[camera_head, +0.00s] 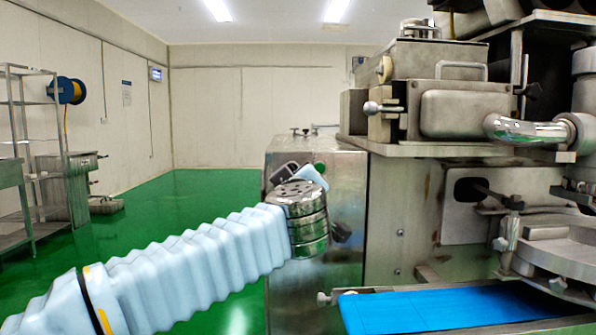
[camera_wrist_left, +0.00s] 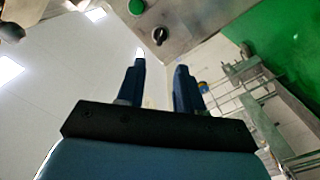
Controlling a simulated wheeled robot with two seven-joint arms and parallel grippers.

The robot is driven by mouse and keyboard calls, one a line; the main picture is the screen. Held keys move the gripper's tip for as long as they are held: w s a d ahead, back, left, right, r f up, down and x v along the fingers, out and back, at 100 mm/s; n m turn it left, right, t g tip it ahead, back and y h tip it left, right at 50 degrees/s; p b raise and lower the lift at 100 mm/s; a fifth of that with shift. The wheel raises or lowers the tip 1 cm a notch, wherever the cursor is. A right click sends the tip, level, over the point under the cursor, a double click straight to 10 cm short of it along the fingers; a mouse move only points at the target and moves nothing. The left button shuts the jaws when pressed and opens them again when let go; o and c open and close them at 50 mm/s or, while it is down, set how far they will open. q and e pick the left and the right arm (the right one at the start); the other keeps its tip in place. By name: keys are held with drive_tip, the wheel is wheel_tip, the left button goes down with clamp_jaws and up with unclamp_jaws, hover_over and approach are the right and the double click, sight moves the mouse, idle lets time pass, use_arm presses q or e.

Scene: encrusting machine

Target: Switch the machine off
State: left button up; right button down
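The machine (camera_head: 400,215) is a large grey metal unit filling the right of the head view. Its side panel also shows at the top of the left wrist view (camera_wrist_left: 195,22), with a green round button (camera_wrist_left: 136,7) and a black rotary switch (camera_wrist_left: 159,36). The green button (camera_head: 320,167) is partly visible in the head view, while the switch cannot be made out there. My left gripper (camera_wrist_left: 160,65) is open and empty, its two dark fingers apart and pointing toward the switch, not visibly touching it. In the head view my wrist mostly hides the gripper. My right gripper is not in view.
A blue conveyor belt (camera_head: 430,308) runs along the machine's lower front. Metal shelving (camera_head: 38,150) and a blue hose reel (camera_head: 68,90) stand at the far left. The green floor (camera_head: 190,190) is open between them and the machine.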

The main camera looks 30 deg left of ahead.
sight(293, 170)
use_arm(q)
drive_tip(key=p+x, duration=0.1)
drive_tip(key=x, duration=1.1)
drive_tip(key=shift+w, duration=0.1)
clamp_jaws()
